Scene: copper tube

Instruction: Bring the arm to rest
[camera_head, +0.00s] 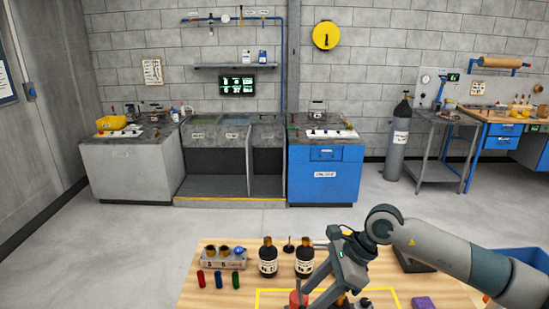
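My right arm comes in from the right and reaches over the wooden table (210,290). Its gripper (326,298) points down over the front middle of the table, near a red object (297,298). The fingertips run close to the bottom edge of the picture, and I cannot tell whether they are open or hold anything. My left arm and gripper are not in view. No copper tube can be made out clearly.
Two dark bottles (268,260) stand behind the gripper. A rack (223,261) and several small coloured cylinders (219,279) are at the table's left. A purple block (423,303) lies at the right, near a blue bin (525,262). The floor beyond is clear.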

